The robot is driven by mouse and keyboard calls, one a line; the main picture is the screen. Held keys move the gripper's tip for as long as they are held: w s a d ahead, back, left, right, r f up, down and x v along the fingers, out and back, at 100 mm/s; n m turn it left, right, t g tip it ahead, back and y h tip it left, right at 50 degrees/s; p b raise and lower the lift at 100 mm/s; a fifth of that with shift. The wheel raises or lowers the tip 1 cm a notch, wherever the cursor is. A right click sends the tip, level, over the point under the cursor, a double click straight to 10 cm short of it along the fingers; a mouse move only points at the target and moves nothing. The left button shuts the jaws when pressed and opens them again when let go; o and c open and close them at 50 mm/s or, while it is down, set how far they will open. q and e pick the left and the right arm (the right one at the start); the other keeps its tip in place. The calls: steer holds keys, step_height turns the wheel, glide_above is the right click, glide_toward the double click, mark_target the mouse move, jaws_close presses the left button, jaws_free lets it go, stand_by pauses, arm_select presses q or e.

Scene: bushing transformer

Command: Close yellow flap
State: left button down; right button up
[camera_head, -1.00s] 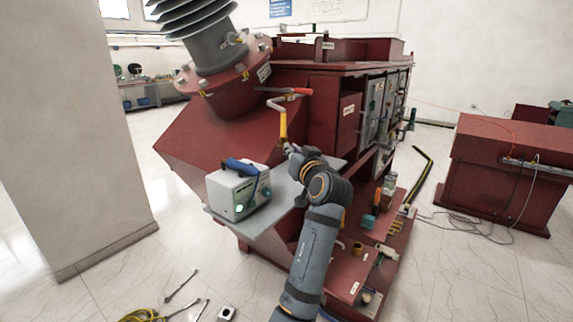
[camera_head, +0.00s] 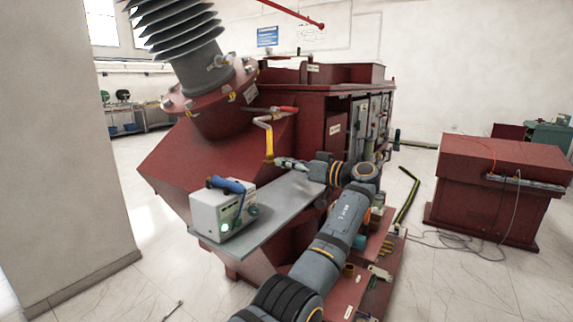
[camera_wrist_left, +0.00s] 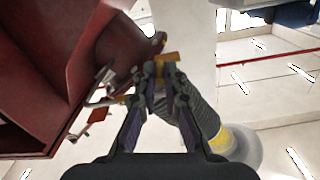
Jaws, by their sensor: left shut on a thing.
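The yellow flap (camera_head: 269,143) is a narrow yellow piece hanging upright below a bent pale pipe with a red lever (camera_head: 283,109), on the side of the red transformer. My left gripper (camera_head: 278,162) is at the flap's lower end, above the grey shelf. In the left wrist view, its fingertips (camera_wrist_left: 160,72) are close together on the yellow-orange piece (camera_wrist_left: 169,57), so it is shut on the flap. The fingers hide part of the contact. My right gripper is out of view.
A grey shelf (camera_head: 277,204) carries a white device with a blue handle (camera_head: 219,210), left of my arm. The grey ribbed bushing (camera_head: 179,42) rises above the red transformer (camera_head: 185,160). A red cabinet (camera_head: 500,175) stands at the right, with floor between.

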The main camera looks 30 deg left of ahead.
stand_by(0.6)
arm_select(q)
steer(key=c, duration=1.4)
jaws_free()
steer(key=shift+w+a, duration=0.1)
steer(key=shift+c, duration=0.2)
steer(key=d, duration=0.7)
steer(key=shift+s+d+g, duration=0.25)
steer(key=shift+g, duration=0.05)
